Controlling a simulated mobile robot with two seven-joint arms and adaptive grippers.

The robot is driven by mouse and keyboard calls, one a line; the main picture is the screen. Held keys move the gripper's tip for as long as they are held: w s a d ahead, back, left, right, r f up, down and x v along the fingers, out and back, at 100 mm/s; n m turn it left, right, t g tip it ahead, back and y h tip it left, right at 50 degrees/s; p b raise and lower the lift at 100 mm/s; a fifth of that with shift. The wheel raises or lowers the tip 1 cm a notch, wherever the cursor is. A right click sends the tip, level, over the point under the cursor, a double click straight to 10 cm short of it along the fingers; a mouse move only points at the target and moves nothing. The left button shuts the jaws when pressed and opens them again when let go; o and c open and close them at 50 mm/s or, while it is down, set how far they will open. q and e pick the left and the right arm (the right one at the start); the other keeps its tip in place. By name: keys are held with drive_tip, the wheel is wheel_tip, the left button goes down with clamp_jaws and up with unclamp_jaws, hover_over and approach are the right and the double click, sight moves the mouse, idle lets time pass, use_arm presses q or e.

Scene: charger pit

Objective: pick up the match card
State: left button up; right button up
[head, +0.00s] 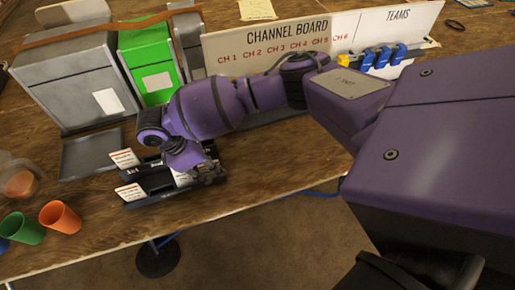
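White cards with red-and-black print stand in black slotted holders near the table's front. One card (124,158) is in the back holder and another card (130,192) is in the front holder (155,198). A third white piece (182,178) shows partly under my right wrist. The print is too small to tell which is the match card. My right gripper (208,177) is low over the right end of the holders, beside the third white piece. My own wrist partly hides its fingers, so I cannot tell whether it grips anything. My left gripper is not in view.
An orange cup (60,217), a green cup (22,229) and a clear container (18,178) stand at left. Grey and green boxes (155,65) and the channel board (265,45) stand behind. A grey tray (88,155) lies behind the holders. Table right of my gripper is clear.

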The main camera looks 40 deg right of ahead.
clamp_jaws()
drive_tip(key=shift+w+a+r, duration=0.1)
drive_tip(key=shift+r, duration=0.05)
